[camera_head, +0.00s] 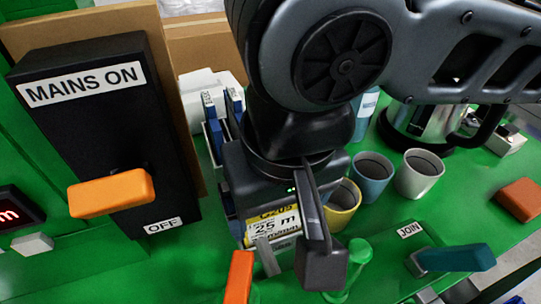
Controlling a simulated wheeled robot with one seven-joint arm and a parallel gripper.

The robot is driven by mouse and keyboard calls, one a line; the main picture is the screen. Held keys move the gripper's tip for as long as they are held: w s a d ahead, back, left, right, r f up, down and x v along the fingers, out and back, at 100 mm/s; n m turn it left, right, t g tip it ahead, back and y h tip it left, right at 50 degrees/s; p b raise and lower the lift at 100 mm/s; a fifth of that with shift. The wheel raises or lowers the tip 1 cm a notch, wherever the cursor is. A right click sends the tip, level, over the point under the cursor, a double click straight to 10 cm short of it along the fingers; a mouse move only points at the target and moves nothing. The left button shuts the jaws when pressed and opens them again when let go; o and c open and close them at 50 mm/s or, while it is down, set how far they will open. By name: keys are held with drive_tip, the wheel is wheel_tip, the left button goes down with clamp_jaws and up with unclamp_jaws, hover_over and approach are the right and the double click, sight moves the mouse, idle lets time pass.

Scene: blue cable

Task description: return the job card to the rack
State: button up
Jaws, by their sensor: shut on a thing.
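The job card (273,224), yellow on top and white below with "25 m" printed on it, shows just under my wrist. My gripper (294,261) points down and is shut on the card, though the grip itself is partly hidden by the near finger. The rack (214,128) is a pale holder with upright blue cards behind and left of my wrist. My arm covers its right part, so I cannot tell which slots are free.
A black "MAINS ON" box (105,120) with an orange handle (112,193) stands at left. Yellow (343,208), blue (372,178) and white (419,175) cups stand right of my gripper. A teal lever (457,258), an orange piece (240,277) and a green peg (359,252) are near the front.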

drive_tip(key=shift+f, duration=0.1)
idle(0.3)
drive_tip(key=o, duration=0.8)
wheel_tip(320, 180, up, 8)
drive_tip(key=s, duration=0.1)
drive_tip(key=shift+d+f, duration=0.15)
drive_tip(key=shift+s, duration=0.1)
